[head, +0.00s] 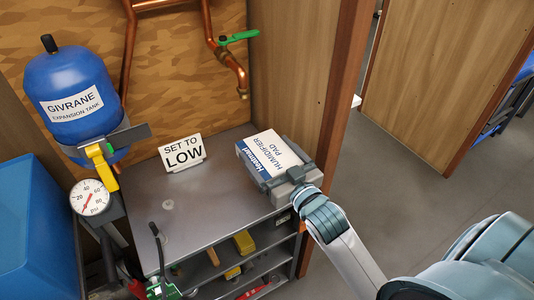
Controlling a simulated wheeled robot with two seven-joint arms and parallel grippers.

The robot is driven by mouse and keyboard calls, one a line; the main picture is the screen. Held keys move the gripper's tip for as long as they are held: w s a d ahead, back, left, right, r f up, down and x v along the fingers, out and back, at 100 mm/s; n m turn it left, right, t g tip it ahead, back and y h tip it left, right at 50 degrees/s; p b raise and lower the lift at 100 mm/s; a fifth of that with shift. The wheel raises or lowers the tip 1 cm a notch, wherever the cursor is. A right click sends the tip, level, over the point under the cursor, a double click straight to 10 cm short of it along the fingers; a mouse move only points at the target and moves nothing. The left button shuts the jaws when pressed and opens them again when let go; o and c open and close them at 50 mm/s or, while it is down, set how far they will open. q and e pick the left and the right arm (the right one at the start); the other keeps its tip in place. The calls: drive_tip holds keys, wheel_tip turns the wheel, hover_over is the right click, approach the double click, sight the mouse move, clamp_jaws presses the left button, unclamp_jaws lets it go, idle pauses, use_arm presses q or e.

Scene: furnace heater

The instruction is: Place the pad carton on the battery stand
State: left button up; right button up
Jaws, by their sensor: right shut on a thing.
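The pad carton (271,152) is a white and blue box lettered "HUMIDIFIER PAD". My right gripper (285,180) is shut on its near end, with the arm coming in from the lower right. The carton is over or on the right rear part of a grey metal shelf unit's top (205,200); I cannot tell whether it touches the surface. Nothing in view is labelled as the battery stand. My left gripper is not in view.
A "SET TO LOW" sign (183,153) stands at the back of the top. A blue expansion tank (68,95) and a pressure gauge (91,197) are at left. Copper pipes (229,62) run above. A wooden side panel (300,80) rises beside the carton. The top's middle is mostly clear.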

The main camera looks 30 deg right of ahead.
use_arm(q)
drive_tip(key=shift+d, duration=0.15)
use_arm(e)
drive_tip(key=shift+s+a, duration=0.15)
drive_tip(key=shift+a, duration=0.05)
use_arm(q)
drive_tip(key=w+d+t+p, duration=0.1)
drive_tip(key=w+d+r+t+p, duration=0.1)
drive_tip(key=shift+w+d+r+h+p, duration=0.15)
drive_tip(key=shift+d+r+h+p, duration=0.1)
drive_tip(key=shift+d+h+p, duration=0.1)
use_arm(e)
drive_tip(key=s+a+r, duration=0.3)
drive_tip(key=s+a, duration=0.4)
drive_tip(key=s, duration=0.2)
drive_tip(key=shift+s+h, duration=0.25)
drive_tip(key=shift+h, duration=0.05)
